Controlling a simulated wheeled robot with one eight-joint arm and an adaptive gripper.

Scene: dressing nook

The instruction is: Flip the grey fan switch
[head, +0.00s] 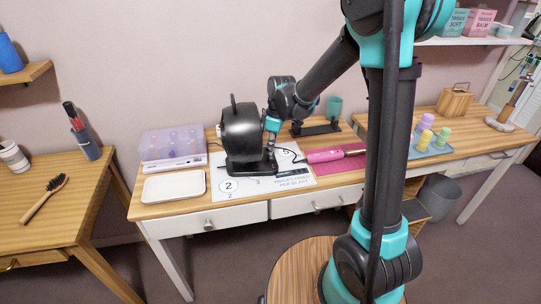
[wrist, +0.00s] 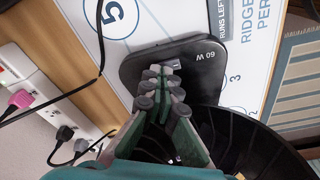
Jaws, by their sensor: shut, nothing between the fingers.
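The black fan (head: 240,128) stands on its flat base on the middle table. In the wrist view the dark base (wrist: 215,52) is marked "60 W". A small grey piece with a light mark, which looks like the fan switch (wrist: 176,64), shows on the base just beyond my fingertips. My gripper (wrist: 160,78) is shut and empty, pointing down over the base close to the switch. I cannot tell whether the fingertips touch it. In the head view my gripper (head: 269,148) is beside the fan head, and the switch is hidden.
The fan stands on a printed sheet (head: 296,181) with numbered circles. A power strip (wrist: 30,98) with plugs and a black cord lies beside it. A white tray (head: 174,187), a purple box (head: 160,143) and a pink tool (head: 325,155) are nearby.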

